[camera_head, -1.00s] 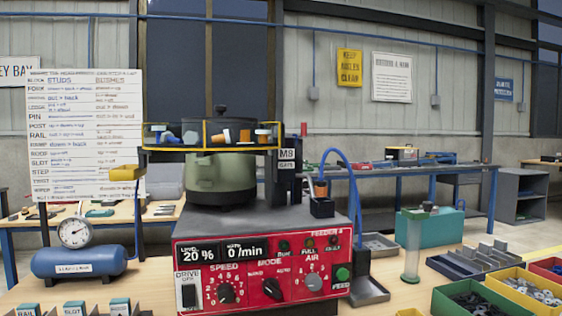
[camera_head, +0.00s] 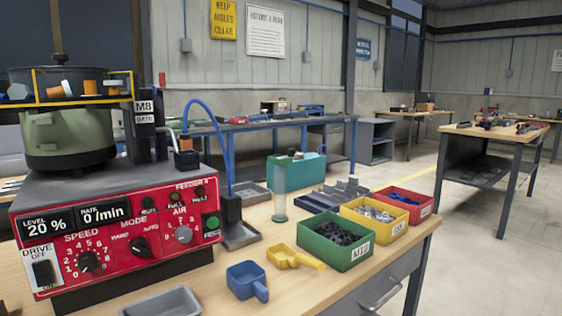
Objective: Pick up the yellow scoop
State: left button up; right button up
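The yellow scoop (camera_head: 284,256) lies on the wooden table, with its handle pointing right and toward the front. It sits between the blue scoop (camera_head: 247,281) and the green bin (camera_head: 336,242), apart from both. Nothing covers it. Neither of my grippers shows in the head view.
The red-fronted bowl feeder (camera_head: 120,226) stands on the left of the table. A grey tray (camera_head: 163,302) lies at the front. Yellow (camera_head: 376,222) and red (camera_head: 404,205) bins of parts stand behind the green one. A clear tube (camera_head: 279,195) stands upright behind the scoop.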

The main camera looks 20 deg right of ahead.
aim_at(282, 256)
jog(key=k+l+z, duration=0.35)
jog(key=z, duration=0.15)
jog(key=k+l+z, duration=0.25)
jog(key=l+z, duration=0.2)
